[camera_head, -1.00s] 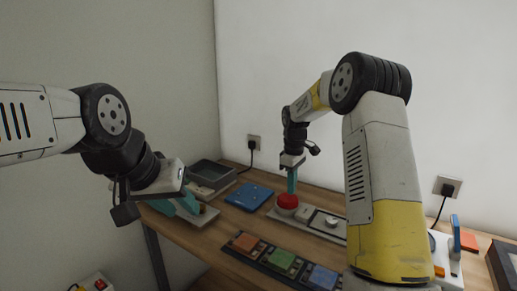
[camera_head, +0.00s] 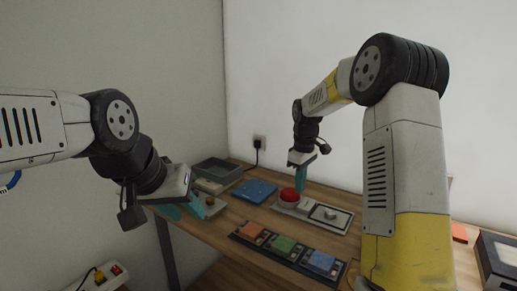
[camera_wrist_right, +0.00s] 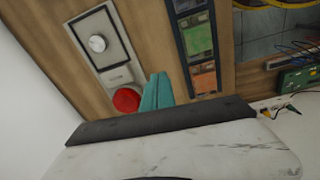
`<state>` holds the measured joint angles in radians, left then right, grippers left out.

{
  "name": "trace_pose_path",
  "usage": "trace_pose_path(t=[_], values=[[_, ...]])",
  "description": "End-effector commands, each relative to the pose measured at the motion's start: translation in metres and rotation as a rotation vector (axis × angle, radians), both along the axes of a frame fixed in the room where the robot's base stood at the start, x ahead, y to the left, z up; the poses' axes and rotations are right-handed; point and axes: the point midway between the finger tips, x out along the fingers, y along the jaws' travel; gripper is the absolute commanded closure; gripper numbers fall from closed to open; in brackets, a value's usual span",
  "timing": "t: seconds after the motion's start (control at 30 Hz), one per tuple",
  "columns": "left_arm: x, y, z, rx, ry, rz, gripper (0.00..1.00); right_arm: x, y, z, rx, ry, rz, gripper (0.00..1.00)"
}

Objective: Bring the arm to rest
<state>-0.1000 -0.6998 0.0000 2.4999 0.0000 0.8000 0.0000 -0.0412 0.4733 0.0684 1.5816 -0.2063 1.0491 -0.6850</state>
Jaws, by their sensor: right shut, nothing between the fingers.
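My right arm reaches over the table from the right in the head view. Its gripper (camera_head: 300,186) points down, with its teal fingers together and empty. It is just right of a red button (camera_head: 289,195) and partly overlaps it in the picture. In the right wrist view the shut fingers (camera_wrist_right: 157,92) are beside the red button (camera_wrist_right: 127,99), with nothing between them. My left gripper (camera_head: 184,209) hangs over the table's left end, its two teal fingers apart, with no held object visible.
The red button's panel (camera_head: 331,216) also carries a white knob. A blue plate (camera_head: 254,191) and a grey tray (camera_head: 216,170) lie behind, to the left. A strip of coloured modules (camera_head: 284,246) lies in front. A dark box (camera_head: 497,260) stands at right.

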Motion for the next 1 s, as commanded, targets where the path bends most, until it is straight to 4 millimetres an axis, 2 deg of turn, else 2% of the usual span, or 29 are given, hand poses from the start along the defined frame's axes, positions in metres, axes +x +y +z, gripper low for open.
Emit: trace_pose_path(t=[0.17,0.33,0.5,0.6,0.8,0.9,1.0], values=[[0.000,0.000,0.000,0.000,0.000,0.000,0.64,-0.024,-0.003,0.032,0.019,-0.046,-0.071,1.00],[0.000,0.000,0.000,0.000,0.000,0.000,0.64,-0.061,-0.006,0.067,0.053,-0.104,-0.172,1.00],[0.000,0.000,0.000,0.000,0.000,0.000,0.64,-0.124,-0.010,0.105,0.119,-0.184,-0.329,1.00],[0.000,0.000,0.000,0.000,0.000,0.000,0.64,-0.164,-0.011,0.119,0.169,-0.231,-0.428,1.00],[0.000,0.000,0.000,0.000,0.000,0.000,0.64,-0.241,-0.011,0.126,0.288,-0.310,-0.618,1.00],[0.000,0.000,0.000,0.000,0.000,0.000,0.64,-0.270,-0.010,0.122,0.341,-0.337,-0.695,1.00],[0.000,0.000,0.000,0.000,0.000,0.000,0.64,-0.289,-0.008,0.117,0.384,-0.353,-0.748,1.00]])
